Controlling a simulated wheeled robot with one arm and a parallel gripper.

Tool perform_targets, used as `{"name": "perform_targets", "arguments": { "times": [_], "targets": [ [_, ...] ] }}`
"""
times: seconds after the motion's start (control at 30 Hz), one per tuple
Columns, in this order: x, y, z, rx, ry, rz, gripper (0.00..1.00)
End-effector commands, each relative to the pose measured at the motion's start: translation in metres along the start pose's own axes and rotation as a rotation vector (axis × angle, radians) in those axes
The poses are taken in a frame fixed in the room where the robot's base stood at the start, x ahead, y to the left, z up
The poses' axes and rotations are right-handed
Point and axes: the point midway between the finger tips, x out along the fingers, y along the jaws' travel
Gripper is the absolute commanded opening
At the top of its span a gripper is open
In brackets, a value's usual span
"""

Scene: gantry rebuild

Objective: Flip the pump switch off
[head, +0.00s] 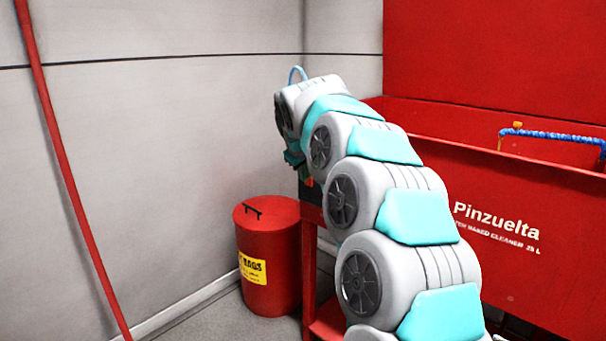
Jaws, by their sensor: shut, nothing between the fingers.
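The red parts washer (500,245), lettered "Pinzuelta", stands at the right. My arm reaches across its front to the left end of the tub. My gripper (294,158) is at the far end of the arm, beside the washer's left end, and only a small teal and dark part of it shows. It is shut, with nothing seen in it. The pump switch cannot be made out clearly. A tiny orange and green patch (308,180) shows just under my gripper, but I cannot tell what it is or whether they touch.
A red waste can (270,258) with a yellow label stands on the floor below my gripper. A blue hose (550,134) lies over the tub. A red pole or pipe (65,165) slants down at the left. Grey walls close the corner; free space lies left of the arm.

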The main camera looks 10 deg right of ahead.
Motion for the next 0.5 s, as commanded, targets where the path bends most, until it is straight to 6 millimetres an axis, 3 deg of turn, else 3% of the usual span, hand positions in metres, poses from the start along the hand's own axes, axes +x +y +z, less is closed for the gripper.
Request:
{"name": "perform_targets", "arguments": {
  "times": [0.23,0.5],
  "targets": [
    [-0.0017,0.0090,-0.0033,0.022,-0.015,-0.048,0.00],
    [0.0019,0.0057,-0.0007,0.020,-0.013,-0.046,0.00]
  ]
}}
